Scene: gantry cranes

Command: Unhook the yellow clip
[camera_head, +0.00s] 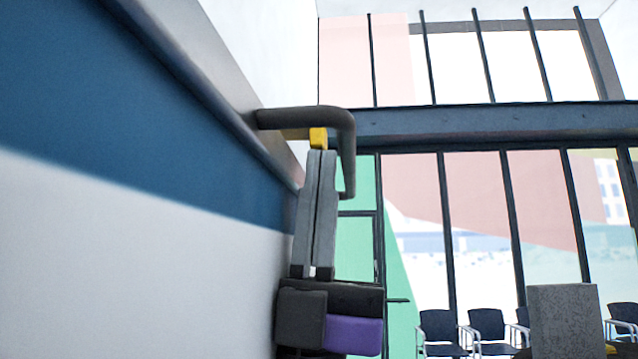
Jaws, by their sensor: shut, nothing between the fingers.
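The yellow clip (318,138) is a small yellow block showing just above my fingertips, under the bend of a dark grey hooked bar (348,150). A duller yellowish strip shows under the bar to the left. My gripper (322,154) points upward with its two long grey fingers side by side and shut, with nothing between them. The fingertips overlap the lower edge of the yellow clip in the picture; I cannot tell whether they touch it. The rest of the clip is hidden by the fingers and bar.
A blue and white wall panel (150,230) with a grey upper edge fills the left, close to my gripper. The hooked bar juts from that edge. Chairs (438,328) and a grey block (564,318) stand far behind, before tall windows. Space right of the bar looks free.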

